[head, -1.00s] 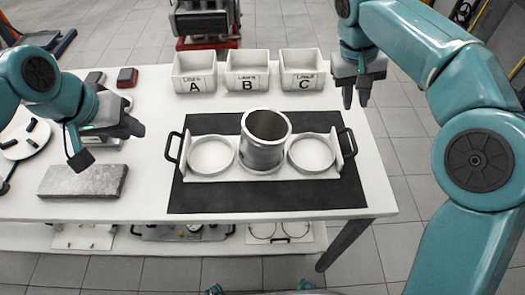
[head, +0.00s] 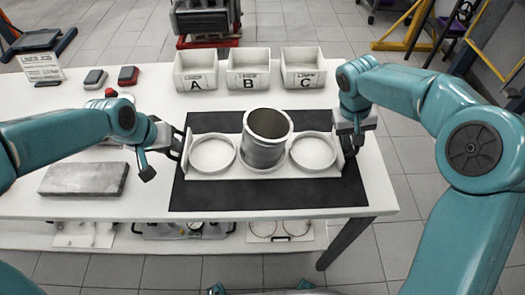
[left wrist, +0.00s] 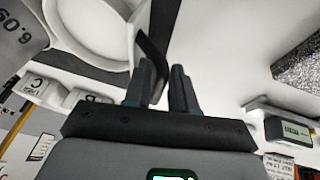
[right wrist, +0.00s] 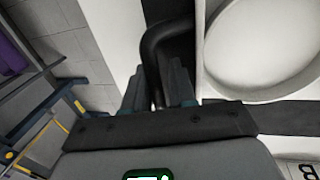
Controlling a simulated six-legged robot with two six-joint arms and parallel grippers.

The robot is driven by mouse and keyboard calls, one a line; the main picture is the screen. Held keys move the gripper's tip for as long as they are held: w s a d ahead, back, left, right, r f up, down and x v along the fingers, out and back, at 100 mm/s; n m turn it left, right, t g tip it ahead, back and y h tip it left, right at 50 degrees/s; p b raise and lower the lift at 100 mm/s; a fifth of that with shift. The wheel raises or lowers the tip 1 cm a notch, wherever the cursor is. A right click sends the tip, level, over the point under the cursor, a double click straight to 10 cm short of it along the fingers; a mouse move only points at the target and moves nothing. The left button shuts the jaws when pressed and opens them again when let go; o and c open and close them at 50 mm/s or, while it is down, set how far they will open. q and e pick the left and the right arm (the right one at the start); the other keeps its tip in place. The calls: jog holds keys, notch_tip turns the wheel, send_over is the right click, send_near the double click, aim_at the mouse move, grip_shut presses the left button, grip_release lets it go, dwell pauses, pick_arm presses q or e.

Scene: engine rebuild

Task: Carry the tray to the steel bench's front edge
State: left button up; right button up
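A white tray (head: 325,170) lies flat on a black mat on the bench. It has two round recesses and a black handle at each end. A steel cylinder (head: 262,150) stands in its middle. My left gripper (head: 165,155) is at the left handle; in the left wrist view the handle (left wrist: 150,50) passes between its fingers (left wrist: 163,85), with a slim gap visible. My right gripper (head: 347,145) is at the right handle; in the right wrist view that handle (right wrist: 153,48) lies between its fingers (right wrist: 160,85). Neither grip looks clamped.
The steel bench's front edge (head: 270,214) runs just in front of the black mat (head: 265,200). White bins A (head: 196,82), B (head: 248,82) and C (head: 303,78) stand behind the tray. A grey block (head: 84,180) lies at the left. The tray's front side is clear.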

jog(key=shift+s, duration=0.1)
pick_arm(q)
grip_shut()
pick_arm(e)
grip_shut()
pick_arm(q)
jog(key=shift+w+r, duration=0.1)
jog(key=shift+r, duration=0.1)
pick_arm(e)
jog(key=shift+r, duration=0.1)
